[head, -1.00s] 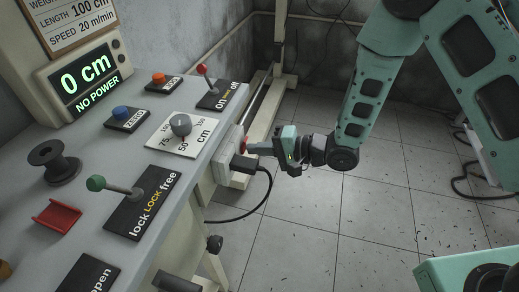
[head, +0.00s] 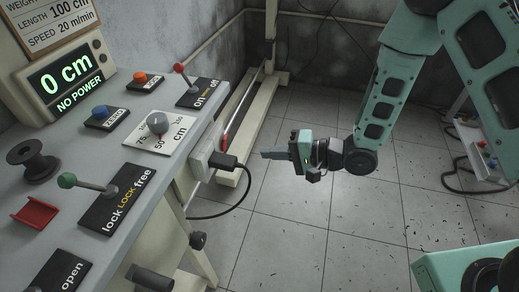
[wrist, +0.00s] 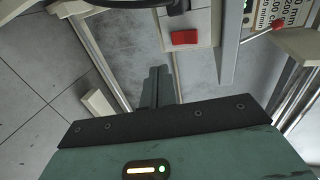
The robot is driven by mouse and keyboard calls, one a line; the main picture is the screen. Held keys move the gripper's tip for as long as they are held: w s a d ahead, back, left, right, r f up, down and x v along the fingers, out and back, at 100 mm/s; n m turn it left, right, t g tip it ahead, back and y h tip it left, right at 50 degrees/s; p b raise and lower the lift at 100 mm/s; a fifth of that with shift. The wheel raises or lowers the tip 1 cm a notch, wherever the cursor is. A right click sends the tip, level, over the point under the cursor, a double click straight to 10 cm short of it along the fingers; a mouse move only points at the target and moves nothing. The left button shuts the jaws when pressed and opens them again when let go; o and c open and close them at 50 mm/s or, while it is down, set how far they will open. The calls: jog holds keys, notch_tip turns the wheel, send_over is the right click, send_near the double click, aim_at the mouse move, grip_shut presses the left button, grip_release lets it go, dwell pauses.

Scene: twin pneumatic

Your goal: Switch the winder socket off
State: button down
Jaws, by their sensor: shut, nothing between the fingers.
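The winder socket is a pale box (head: 205,157) on the right side of the bench, with a black plug (head: 222,161) and cable in it. Its red rocker switch (wrist: 185,37) shows in the wrist view on the pale box face (wrist: 193,15); a thin red edge of it shows in the head view (head: 225,139). I cannot tell which side of the rocker is pressed in. My gripper (head: 264,154) is shut and empty, pointing left at the socket with a clear gap. In the wrist view its fingertips (wrist: 158,72) lie below and left of the switch. The display (head: 67,80) reads "0 cm" and "NO POWER".
The plug's cable hangs beside the bench.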

jog(key=d, duration=0.1)
jog(key=s+d, duration=0.1)
jog(key=d, duration=0.2)
jog(key=shift+s+d, duration=0.35)
jog(key=shift+d, duration=0.05)
notch_tip(320, 180, up, 12)
jog(key=s+n+h+p, duration=0.1)
jog(key=n+h+p, duration=0.45)
jog(key=h, duration=0.35)
jog(key=s+d+r+n+g+h+p, duration=0.1)
jog(key=s+r+n+g+h, duration=0.1)
jog(key=s+r, duration=0.4)
jog(key=s+d+r+n+g+h+p, duration=0.2)
jog(key=s+r, duration=0.5)
jog(key=s, duration=0.7)
jog(key=shift+n+g, duration=0.5)
jog(key=shift+n, duration=0.45)
